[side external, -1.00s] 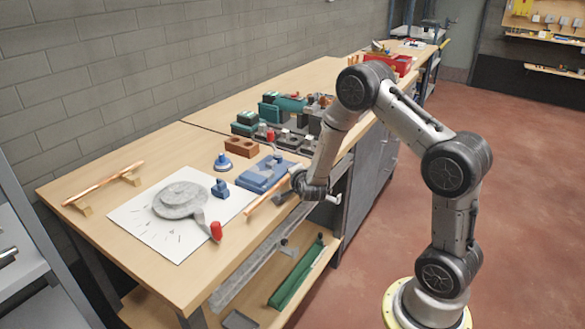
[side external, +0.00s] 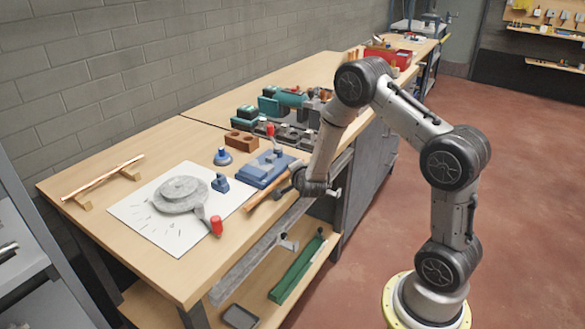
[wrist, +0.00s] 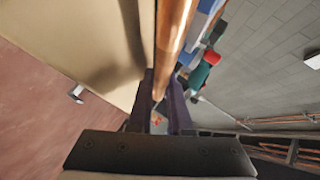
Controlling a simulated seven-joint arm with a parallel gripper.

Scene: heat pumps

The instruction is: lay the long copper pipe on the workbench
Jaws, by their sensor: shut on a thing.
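My gripper (side external: 297,180) is shut on a copper pipe (side external: 262,198) at the front edge of the workbench (side external: 150,248). The held pipe slants along that edge, its near end pointing toward the lower left. In the wrist view the pipe (wrist: 172,40) runs up from between the fingers (wrist: 160,112), beside the pale bench top (wrist: 85,40). I cannot tell whether it touches the bench. The gripper hides its other end. A second copper pipe (side external: 103,178) rests across two small wooden blocks at the bench's left end.
A white sheet (side external: 150,235) on the bench carries a grey round tool with a red-tipped handle (side external: 182,194). A blue tool (side external: 268,168), a brown block with holes (side external: 241,141) and several tools stand behind the held pipe.

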